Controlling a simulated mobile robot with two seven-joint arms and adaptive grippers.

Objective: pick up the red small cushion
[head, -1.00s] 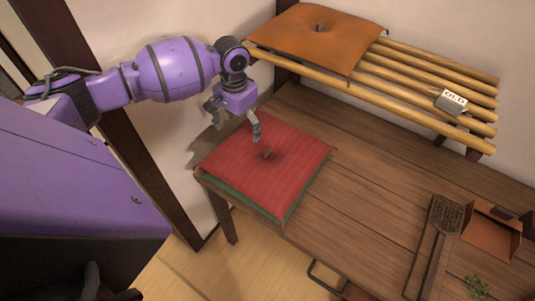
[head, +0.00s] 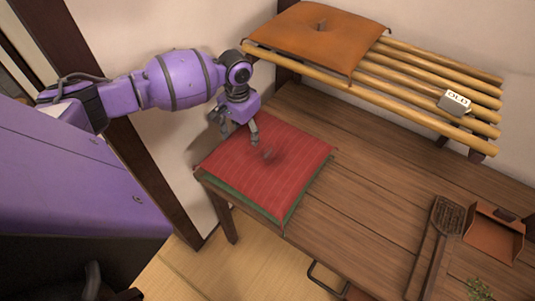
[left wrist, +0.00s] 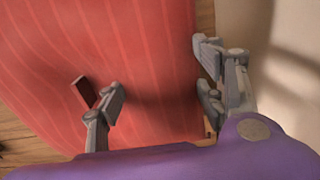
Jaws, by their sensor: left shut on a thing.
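The red small cushion (head: 268,168) lies flat at the left end of the wooden table, on top of a green layer (head: 246,203) that shows along its front edge. A dark tuft sits at its middle. My left gripper (head: 239,138) is at the cushion's back left edge, one finger over the top and the other beyond the edge. In the left wrist view the red cloth (left wrist: 150,60) runs between the fingers, and the gripper (left wrist: 160,95) is shut on the cushion's edge. The finger contact on the underside is hidden. My right gripper is not in view.
A bamboo rack (head: 420,88) stands at the back, holding an orange cushion (head: 318,38) and a small labelled block (head: 454,102). A slotted turner (head: 440,225) and a brown dustpan-like tray (head: 494,233) lie at the right. The table's middle is clear.

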